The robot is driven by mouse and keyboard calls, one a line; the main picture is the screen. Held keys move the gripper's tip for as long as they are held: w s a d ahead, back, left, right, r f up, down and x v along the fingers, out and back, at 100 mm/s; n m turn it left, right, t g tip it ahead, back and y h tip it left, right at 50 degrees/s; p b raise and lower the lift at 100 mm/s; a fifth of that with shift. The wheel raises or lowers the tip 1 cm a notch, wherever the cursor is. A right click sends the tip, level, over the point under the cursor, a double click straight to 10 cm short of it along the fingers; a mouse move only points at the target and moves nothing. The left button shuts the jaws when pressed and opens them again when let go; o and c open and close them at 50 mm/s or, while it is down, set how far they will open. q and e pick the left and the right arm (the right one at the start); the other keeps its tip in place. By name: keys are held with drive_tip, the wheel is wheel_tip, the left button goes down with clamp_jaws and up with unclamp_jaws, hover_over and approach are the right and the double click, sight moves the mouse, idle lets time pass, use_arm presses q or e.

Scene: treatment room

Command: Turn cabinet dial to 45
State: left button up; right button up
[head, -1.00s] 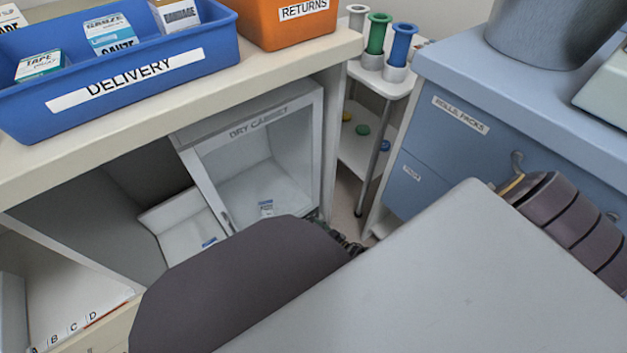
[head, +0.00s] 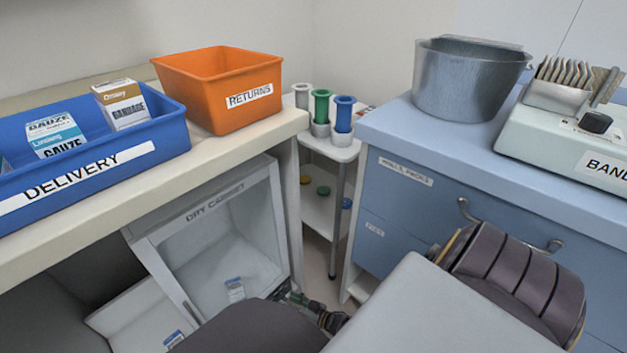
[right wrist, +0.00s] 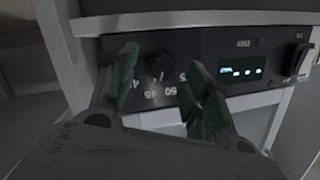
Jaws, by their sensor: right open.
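The dry cabinet (head: 276,215) stands under the counter in the head view, with its glass front showing. Its dark control panel (right wrist: 285,55) is in the right wrist view. My right gripper (right wrist: 163,92) is open, with one green finger to the left of the dial and the other to the right. I cannot tell whether either finger touches it. In the head view my right gripper (head: 318,312) is mostly hidden by my arm. My left gripper is not in view.
A lit display (right wrist: 241,72) and a black switch (right wrist: 297,60) lie right of the dial. A blue delivery bin (head: 170,125) and orange returns bin (head: 200,95) stand on the counter. Blue drawers (head: 395,205) with handles stand close to my right arm.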

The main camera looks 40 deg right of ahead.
drive_tip(key=v, duration=1)
drive_tip(key=shift+s, duration=0.2)
idle(0.5)
drive_tip(key=shift+r, duration=0.1)
drive_tip(key=shift+w, duration=0.1)
idle(0.4)
drive_tip(key=w+a+r+n+g+h, duration=0.1)
drive_tip(key=w+a+r+g+h, duration=0.1)
drive_tip(key=w+a+r+g, duration=0.55)
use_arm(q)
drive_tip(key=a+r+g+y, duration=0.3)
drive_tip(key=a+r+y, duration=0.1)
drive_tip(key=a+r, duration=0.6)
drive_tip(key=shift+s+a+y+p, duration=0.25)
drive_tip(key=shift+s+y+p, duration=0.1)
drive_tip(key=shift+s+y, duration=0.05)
use_arm(e)
drive_tip(key=s+a+r+n+g+h, duration=0.1)
drive_tip(key=s+r, duration=0.4)
drive_tip(key=r, duration=0.6)
drive_tip(key=s+a+r+n+g+h, duration=0.1)
drive_tip(key=s+r, duration=0.5)
drive_tip(key=r, duration=0.6)
drive_tip(key=shift+a+g, duration=0.55)
drive_tip(key=shift+g, duration=0.6)
